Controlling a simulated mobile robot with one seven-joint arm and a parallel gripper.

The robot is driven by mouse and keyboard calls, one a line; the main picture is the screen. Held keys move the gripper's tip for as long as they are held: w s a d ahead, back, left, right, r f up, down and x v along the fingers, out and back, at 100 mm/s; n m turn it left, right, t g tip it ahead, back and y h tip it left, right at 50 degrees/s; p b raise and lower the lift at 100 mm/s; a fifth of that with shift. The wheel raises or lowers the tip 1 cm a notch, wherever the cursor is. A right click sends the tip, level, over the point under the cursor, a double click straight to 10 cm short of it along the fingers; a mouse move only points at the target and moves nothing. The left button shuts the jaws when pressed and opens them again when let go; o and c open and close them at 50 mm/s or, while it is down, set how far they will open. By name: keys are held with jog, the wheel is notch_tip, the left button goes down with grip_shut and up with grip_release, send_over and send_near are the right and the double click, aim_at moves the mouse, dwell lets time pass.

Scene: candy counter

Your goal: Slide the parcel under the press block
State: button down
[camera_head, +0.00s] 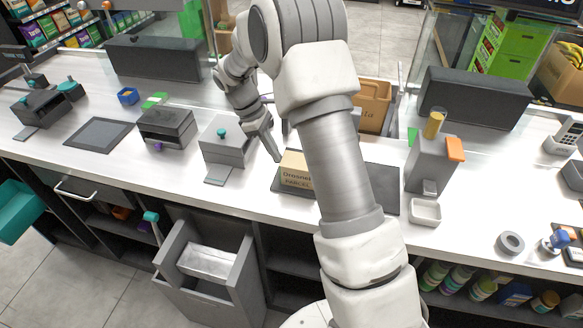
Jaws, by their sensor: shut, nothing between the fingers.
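The parcel (294,164) is a tan box with dark lettering on its front. It is on the counter near the middle, partly covered by my arm on its right. My gripper (276,157) is shut and empty, pointing down, with its fingertips close to the parcel's upper left side. I cannot tell whether they touch it. A grey block with a teal knob (225,143) stands left of the gripper, with a flat grey plate at its front. I cannot tell for certain which thing is the press block; my arm hides part of the counter.
A dark flat mat (384,189) lies right of the parcel, partly behind my arm. A grey dispenser (430,165) with an orange part stands further right. A dark box (166,128) and a dark pad (99,135) are at left. An open drawer (209,264) juts out below the counter.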

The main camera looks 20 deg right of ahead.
jog(key=shift+s+d, duration=0.9)
jog(key=shift+d, duration=0.45)
jog(key=shift+s+d, duration=0.9)
jog(key=shift+d, duration=0.45)
jog(key=shift+s+d, duration=0.9)
jog(key=shift+d, duration=0.45)
jog(key=shift+s+d+r+p+v, duration=0.1)
jog(key=shift+d+p+v, duration=0.05)
jog(key=shift+p+v, duration=0.8)
jog(key=shift+s+d+r+p+v, duration=0.1)
jog(key=shift+d+p+v, duration=0.05)
jog(key=shift+p+v, duration=0.8)
jog(key=shift+s+d+p+v, duration=0.1)
jog(key=shift+p+v, duration=0.6)
jog(key=shift+v, duration=0.4)
